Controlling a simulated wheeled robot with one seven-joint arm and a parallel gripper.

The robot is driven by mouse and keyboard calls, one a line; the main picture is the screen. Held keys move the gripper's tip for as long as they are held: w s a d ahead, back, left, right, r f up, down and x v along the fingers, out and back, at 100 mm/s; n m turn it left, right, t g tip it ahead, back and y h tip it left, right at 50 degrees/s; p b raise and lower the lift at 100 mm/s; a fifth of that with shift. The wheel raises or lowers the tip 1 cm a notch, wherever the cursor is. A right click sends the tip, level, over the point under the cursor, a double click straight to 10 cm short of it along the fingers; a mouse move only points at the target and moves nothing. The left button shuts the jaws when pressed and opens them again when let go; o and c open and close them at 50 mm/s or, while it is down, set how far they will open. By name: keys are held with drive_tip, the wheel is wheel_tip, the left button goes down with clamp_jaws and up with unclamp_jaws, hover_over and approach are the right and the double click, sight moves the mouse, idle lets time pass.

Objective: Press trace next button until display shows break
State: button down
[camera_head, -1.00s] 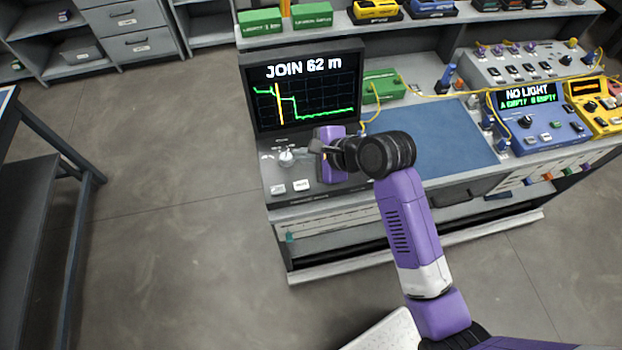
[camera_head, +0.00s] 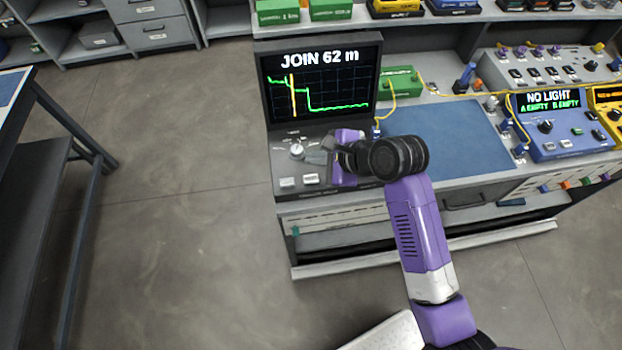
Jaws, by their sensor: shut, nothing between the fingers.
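The trace display (camera_head: 319,84) stands at the back left of the bench and reads "JOIN 62 m". It shows a green trace with an orange cursor line toward its left side. Below it, the sloped control panel (camera_head: 284,165) has a round knob (camera_head: 296,150) and two pale buttons near its front edge, a left one (camera_head: 287,182) and a right one (camera_head: 311,179). The button labels are too small to read. My gripper (camera_head: 318,150) is shut and empty over the panel, right of the knob and behind the right button. It hides the panel's right part.
A blue mat (camera_head: 450,138) lies clear to the right. A green box (camera_head: 401,80) with a yellow fibre stands behind it. A blue instrument (camera_head: 560,125) reading "NO LIGHT" and a grey switch box (camera_head: 540,68) stand farther right.

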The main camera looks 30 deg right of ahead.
drive_tip(key=b, duration=0.4)
hover_over(314, 180)
wheel_tip(314, 180, down, 4)
drive_tip(key=shift+f, duration=0.1)
drive_tip(key=shift+f+b, duration=0.5)
drive_tip(key=shift+f, duration=0.6)
drive_tip(key=shift+f, duration=0.9)
idle(1.7)
drive_tip(key=shift+r+p, duration=0.15)
drive_tip(key=shift+p, duration=0.25)
drive_tip(key=shift+r+p, duration=0.75)
drive_tip(key=shift+p, duration=0.25)
wheel_tip(314, 180, up, 5)
drive_tip(key=p, duration=0.5)
drive_tip(key=shift+r, duration=0.1)
